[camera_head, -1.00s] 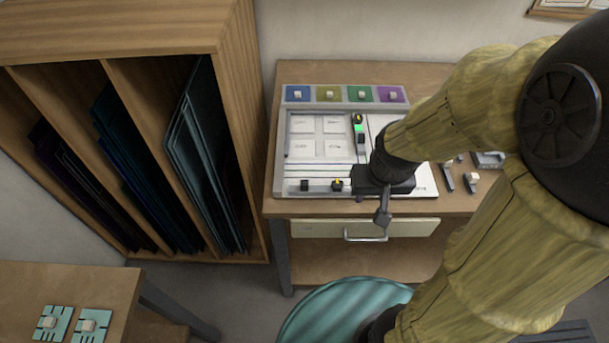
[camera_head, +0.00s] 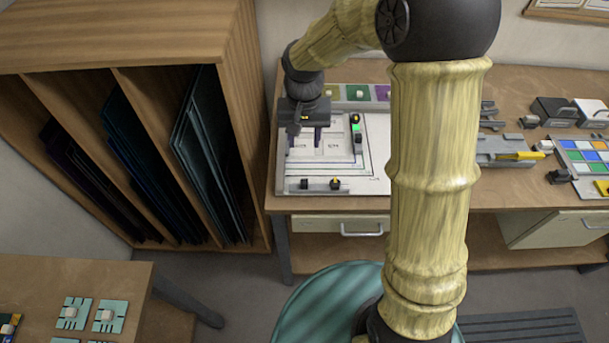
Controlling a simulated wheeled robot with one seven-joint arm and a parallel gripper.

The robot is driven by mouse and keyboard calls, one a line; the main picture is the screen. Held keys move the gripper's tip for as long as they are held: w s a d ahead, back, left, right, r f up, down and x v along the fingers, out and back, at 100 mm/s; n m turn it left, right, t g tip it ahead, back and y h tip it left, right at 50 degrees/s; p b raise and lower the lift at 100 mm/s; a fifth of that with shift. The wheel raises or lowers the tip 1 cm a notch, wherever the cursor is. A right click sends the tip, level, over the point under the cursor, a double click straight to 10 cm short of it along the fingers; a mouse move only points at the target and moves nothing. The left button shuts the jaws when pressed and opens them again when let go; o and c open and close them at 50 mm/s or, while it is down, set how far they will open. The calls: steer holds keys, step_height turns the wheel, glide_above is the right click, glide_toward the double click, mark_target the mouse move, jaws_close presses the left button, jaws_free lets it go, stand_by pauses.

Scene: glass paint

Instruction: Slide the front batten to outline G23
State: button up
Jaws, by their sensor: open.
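The white layout board (camera_head: 376,165) lies on the wooden workbench and carries printed outlines in nested corner lines. A side batten (camera_head: 356,140) with a green block and a similar knob stands at the right of the panes. My gripper (camera_head: 304,138) is open and points down over the back left of the board, behind the front batten and apart from it. The outline labels are too small to read, so I cannot tell which is G23.
Coloured pads (camera_head: 358,93) line the bench behind the board; my gripper and arm hide some. My arm covers the bench right of the board. Beyond it are a grey fixture (camera_head: 505,147) and a coloured tile panel (camera_head: 585,160). A wooden rack (camera_head: 250,150) stands close left.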

mark_target(304, 181)
steer(key=shift+f, duration=0.15)
step_height(304, 181, down, 17)
steer(key=p, duration=0.3)
steer(key=shift+f, duration=0.1)
stand_by(0.4)
jaws_close()
